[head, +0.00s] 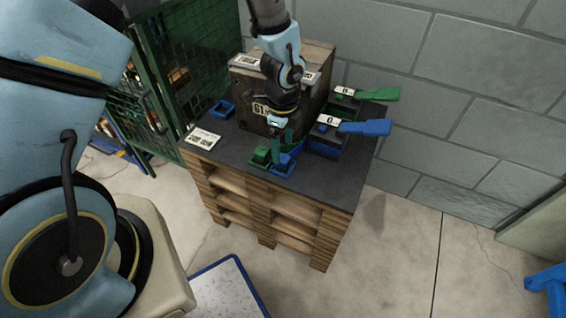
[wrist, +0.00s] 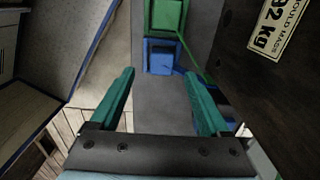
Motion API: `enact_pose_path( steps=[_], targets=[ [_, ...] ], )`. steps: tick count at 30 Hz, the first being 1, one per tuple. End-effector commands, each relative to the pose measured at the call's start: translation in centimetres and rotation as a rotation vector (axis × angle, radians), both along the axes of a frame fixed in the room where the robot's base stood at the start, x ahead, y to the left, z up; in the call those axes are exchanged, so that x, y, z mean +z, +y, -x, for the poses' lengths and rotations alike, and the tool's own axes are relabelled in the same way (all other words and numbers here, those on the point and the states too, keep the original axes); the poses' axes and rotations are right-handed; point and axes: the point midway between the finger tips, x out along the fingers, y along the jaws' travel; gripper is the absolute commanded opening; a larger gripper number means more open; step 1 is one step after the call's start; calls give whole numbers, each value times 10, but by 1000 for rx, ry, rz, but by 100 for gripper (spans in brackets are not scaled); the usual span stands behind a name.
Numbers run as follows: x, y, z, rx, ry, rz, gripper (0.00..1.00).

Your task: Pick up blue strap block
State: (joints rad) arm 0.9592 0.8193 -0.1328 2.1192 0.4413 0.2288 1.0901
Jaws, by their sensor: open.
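The blue strap block (head: 285,169) sits on the dark top of the pallet stand, near its front edge. In the wrist view the blue block (wrist: 162,57) shows ahead, past the fingertips and roughly midway between them. A green block (head: 260,158) sits right beside it; it also shows in the wrist view (wrist: 166,14).
A big brown mould block (head: 254,105) with labels stands close behind my gripper. Blue-handled (head: 366,127) and green-handled (head: 378,94) items stick out at the right. A small blue frame (head: 222,110) and a white label card (head: 203,138) lie at the left. Green mesh fencing (head: 184,45) stands behind.

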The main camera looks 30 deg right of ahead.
Motion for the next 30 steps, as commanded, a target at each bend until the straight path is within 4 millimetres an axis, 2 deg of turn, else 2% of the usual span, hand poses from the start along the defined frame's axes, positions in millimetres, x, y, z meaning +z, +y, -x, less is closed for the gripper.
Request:
enact_pose_path(
  steps=[9,19,30],
  targets=[
    [-40,-1,-1,-2,1,-1,80],
    [-46,-1,-2,0,0,0,80],
    [-46,-1,-2,1,0,0,38]
  ],
)
